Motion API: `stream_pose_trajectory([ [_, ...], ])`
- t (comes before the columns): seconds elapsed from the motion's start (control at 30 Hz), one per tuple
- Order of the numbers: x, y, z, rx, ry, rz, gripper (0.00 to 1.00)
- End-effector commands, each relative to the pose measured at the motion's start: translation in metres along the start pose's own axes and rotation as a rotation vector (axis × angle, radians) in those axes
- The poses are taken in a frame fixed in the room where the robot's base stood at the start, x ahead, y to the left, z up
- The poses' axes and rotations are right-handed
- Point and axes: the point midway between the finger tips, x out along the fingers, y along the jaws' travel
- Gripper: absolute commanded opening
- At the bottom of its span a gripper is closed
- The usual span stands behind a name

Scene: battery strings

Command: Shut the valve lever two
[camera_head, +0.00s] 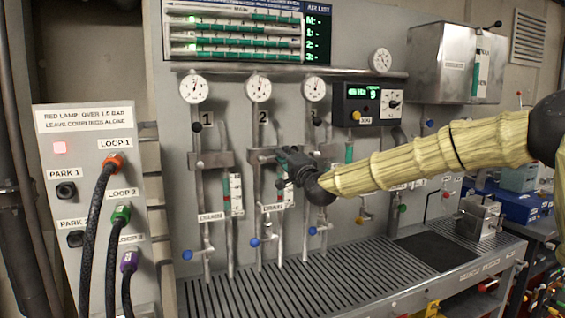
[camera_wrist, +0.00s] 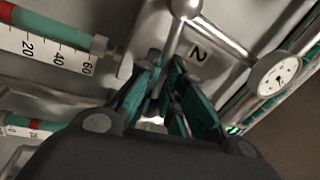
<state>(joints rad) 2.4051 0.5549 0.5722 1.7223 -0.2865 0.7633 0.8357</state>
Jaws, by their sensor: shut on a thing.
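The valve lever two (camera_wrist: 173,38) shows in the wrist view as a slim metal rod running from a round metal hub down between my fingers. My gripper (camera_wrist: 160,68) is shut on it, and the held end is mostly hidden by the fingers. In the head view my gripper (camera_head: 281,162) is at the second pipe line, below the "2" label (camera_head: 262,116) and the second gauge (camera_head: 259,88). My gripper covers most of the lever there, so its exact angle is hard to tell.
Line one (camera_head: 196,160) stands left and line three's gauge (camera_head: 314,88) right, close to my gripper. Sight tubes with scales (camera_wrist: 45,45) are near. Blue drain knobs (camera_head: 255,242) sit below. The slatted bench (camera_head: 300,290) is mostly clear. Hoses (camera_head: 95,210) hang at the left.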

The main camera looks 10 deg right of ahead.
Motion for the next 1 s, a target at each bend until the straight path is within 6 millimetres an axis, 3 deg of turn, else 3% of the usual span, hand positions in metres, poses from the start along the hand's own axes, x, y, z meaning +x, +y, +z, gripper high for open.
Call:
stream_pose_trajectory([
  [0.4,-0.0019,0.0111,-0.0038,0.185,0.045,-0.006,0.0],
  [0.97,-0.0023,0.0128,-0.003,0.209,0.049,-0.004,0.0],
  [1.0,-0.0023,0.013,-0.003,0.208,0.049,-0.004,0.17],
])
